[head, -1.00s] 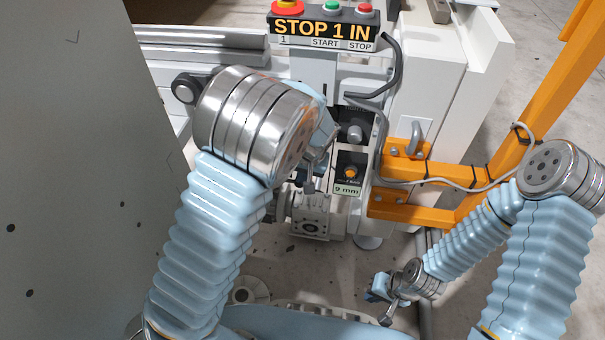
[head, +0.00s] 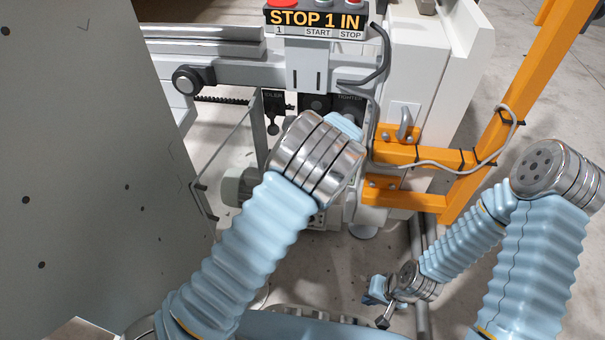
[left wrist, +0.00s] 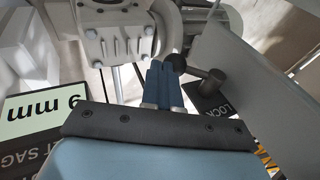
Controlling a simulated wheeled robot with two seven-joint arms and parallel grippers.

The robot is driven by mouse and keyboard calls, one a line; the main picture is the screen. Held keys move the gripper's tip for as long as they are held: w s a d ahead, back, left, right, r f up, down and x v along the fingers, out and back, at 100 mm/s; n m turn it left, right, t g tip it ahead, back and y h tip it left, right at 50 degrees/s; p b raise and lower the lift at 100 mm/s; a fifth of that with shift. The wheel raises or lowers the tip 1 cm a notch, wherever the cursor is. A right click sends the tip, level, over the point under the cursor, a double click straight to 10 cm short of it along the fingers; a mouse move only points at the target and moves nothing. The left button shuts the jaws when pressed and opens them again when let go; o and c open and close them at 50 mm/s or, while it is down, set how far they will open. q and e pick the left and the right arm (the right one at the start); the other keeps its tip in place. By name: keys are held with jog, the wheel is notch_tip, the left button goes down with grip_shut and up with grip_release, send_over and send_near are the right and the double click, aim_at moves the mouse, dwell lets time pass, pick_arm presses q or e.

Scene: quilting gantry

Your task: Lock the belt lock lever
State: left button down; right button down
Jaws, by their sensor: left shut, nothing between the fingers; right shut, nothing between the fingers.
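The belt lock lever (left wrist: 195,72), a dark round knob on a short grey shaft, shows in the left wrist view at a black plate marked LOCK (left wrist: 215,103). My left gripper (left wrist: 162,70) is shut and empty, its blue fingertips right beside the knob. I cannot tell whether they touch it. In the head view my left wrist covers the lever and the left fingers. My right gripper (head: 384,318) is shut and empty, low over the floor, well away from the machine panel.
A green 9 mm display (left wrist: 45,108) is left of the left fingers, and a grey plate (left wrist: 240,85) stands close on their right. An orange frame (head: 425,155) with a loose cable is right of my left wrist. A button box (head: 315,18) is above.

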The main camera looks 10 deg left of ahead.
pick_arm(q)
jog(key=shift+a+f+b, duration=0.2)
jog(key=shift+f+b, duration=0.35)
jog(key=shift+f, duration=0.6)
jog(key=shift+a+f+y+b, duration=0.15)
jog(key=shift+f+y+b, duration=0.25)
jog(key=shift+f+y, duration=0.25)
jog(key=shift+a+f+b, duration=0.35)
jog(key=shift+a, duration=0.05)
jog(key=shift+a+f+y, duration=0.1)
jog(key=shift+y, duration=0.35)
